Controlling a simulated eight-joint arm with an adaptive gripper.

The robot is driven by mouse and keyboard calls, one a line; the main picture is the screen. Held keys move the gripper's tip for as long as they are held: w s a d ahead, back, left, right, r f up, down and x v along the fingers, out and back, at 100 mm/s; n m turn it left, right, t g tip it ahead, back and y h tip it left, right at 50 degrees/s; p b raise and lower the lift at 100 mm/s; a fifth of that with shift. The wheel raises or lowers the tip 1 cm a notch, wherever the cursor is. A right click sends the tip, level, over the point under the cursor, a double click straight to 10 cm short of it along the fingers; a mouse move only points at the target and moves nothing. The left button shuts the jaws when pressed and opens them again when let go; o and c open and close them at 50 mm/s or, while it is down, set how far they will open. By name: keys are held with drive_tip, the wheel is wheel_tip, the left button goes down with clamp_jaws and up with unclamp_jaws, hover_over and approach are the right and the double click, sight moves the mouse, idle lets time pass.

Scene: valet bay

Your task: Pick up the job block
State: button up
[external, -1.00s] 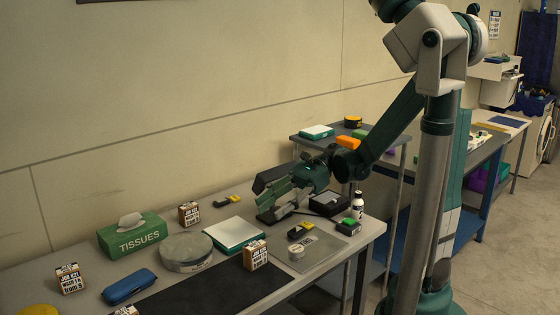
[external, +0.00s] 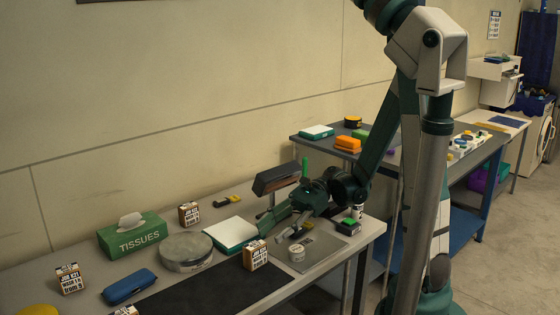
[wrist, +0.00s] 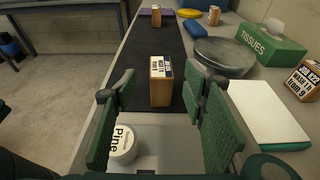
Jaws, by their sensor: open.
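A wooden job block (external: 255,254) with a white printed label stands upright at the near edge of the dark mat. In the wrist view this block (wrist: 161,82) is straight ahead, between the lines of the two green fingers and a little beyond their tips. Similar labelled blocks stand by the tissue box (external: 188,214), at the left (external: 68,278) and at the bottom edge (external: 125,311); one also shows at the right of the wrist view (wrist: 305,78). My gripper (external: 266,222) is open and empty, low over the bench, behind and right of the nearest block.
A round white tin (wrist: 122,145) sits beneath the left finger. A white-topped green box (external: 232,233) and a round grey tin (external: 186,251) lie left of my gripper. A tissue box (external: 132,236) and blue case (external: 129,286) are farther left. The dark mat (external: 200,297) has free room.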

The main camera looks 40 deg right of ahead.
sight(257, 243)
drive_tip(key=shift+a, duration=0.1)
drive_tip(key=shift+x, duration=1.15)
drive_tip(key=shift+a+b, duration=0.15)
drive_tip(key=shift+b, duration=0.15)
drive_tip(key=shift+b+x, duration=0.7)
drive_tip(key=shift+x, duration=1.8)
drive_tip(key=shift+w+f, duration=0.1)
drive_tip(key=c, duration=1.1)
